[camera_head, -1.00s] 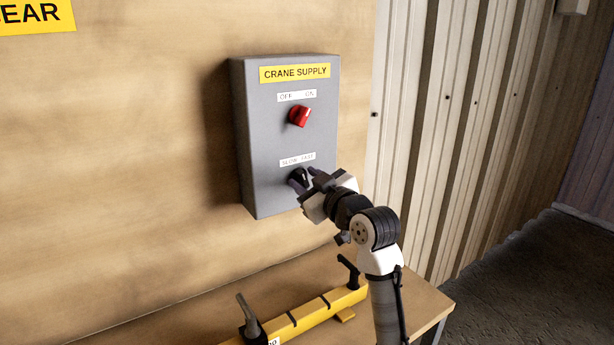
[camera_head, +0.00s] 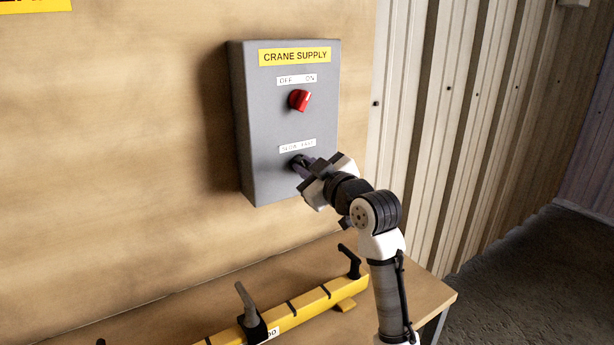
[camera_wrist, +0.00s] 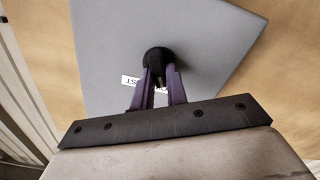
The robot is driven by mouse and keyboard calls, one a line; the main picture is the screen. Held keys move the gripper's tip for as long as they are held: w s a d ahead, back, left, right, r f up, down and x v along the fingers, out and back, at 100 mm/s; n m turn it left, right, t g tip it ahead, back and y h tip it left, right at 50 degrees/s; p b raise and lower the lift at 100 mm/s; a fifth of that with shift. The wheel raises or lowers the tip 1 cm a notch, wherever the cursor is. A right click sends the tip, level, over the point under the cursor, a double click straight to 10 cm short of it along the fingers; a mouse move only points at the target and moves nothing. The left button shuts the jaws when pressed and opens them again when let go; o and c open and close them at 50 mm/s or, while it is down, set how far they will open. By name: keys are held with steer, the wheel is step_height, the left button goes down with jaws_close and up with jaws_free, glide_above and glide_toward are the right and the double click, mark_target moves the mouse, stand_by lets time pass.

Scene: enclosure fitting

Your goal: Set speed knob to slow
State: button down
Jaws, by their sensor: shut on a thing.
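The grey crane supply box (camera_head: 262,135) is fixed to the wooden wall. Its black speed knob (camera_wrist: 158,58) sits under the small white SLOW/FAST label (camera_head: 297,146). My gripper (camera_head: 302,164) reaches the knob from the right, and in the wrist view its two purple fingers (camera_wrist: 159,85) are closed on the knob's sides. The fingers partly cover the label in the wrist view. The gripper hides most of the knob in the head view, and I cannot tell which word its pointer faces.
A red knob (camera_head: 300,100) sits above, under the OFF/ON label (camera_head: 297,80). Below the box, a yellow bar (camera_head: 300,308) with black clamp handles lies on a wooden bench (camera_head: 425,296). Corrugated panels (camera_head: 440,120) stand to the right.

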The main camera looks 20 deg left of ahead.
stand_by(0.4)
steer(key=c, duration=1.4)
jaws_free()
steer(key=b+v, duration=0.4)
steer(key=v, duration=1)
